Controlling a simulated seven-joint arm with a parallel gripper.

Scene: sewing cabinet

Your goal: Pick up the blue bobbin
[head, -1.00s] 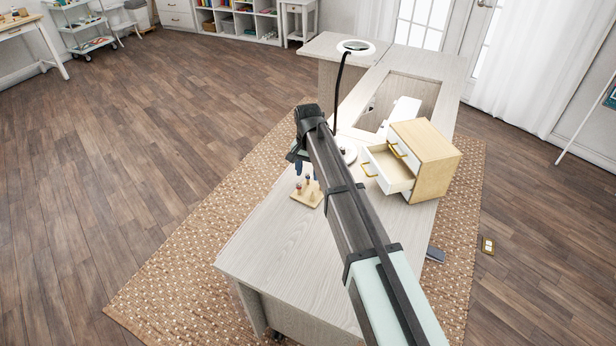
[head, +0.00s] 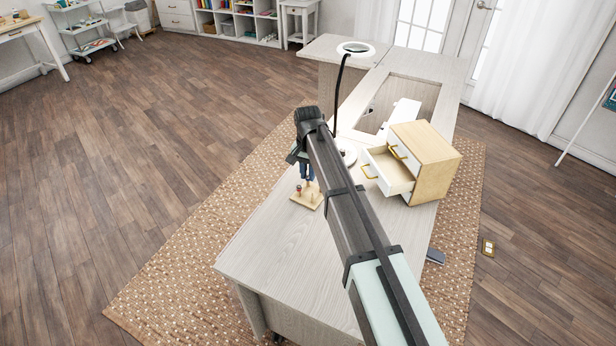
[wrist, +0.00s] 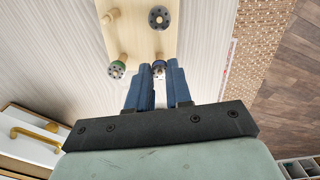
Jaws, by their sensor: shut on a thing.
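A pale wooden peg board (head: 308,200) stands on the desk under my gripper. In the head view my gripper (head: 306,176) points down over the board, and my arm hides part of the desk.
A small wooden drawer box (head: 438,165) with an open drawer (head: 390,172) stands right of my arm. A ring lamp (head: 356,48) rises behind on a dark stem. The desk has a rectangular opening behind. The desk's front left top (head: 275,240) is clear.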

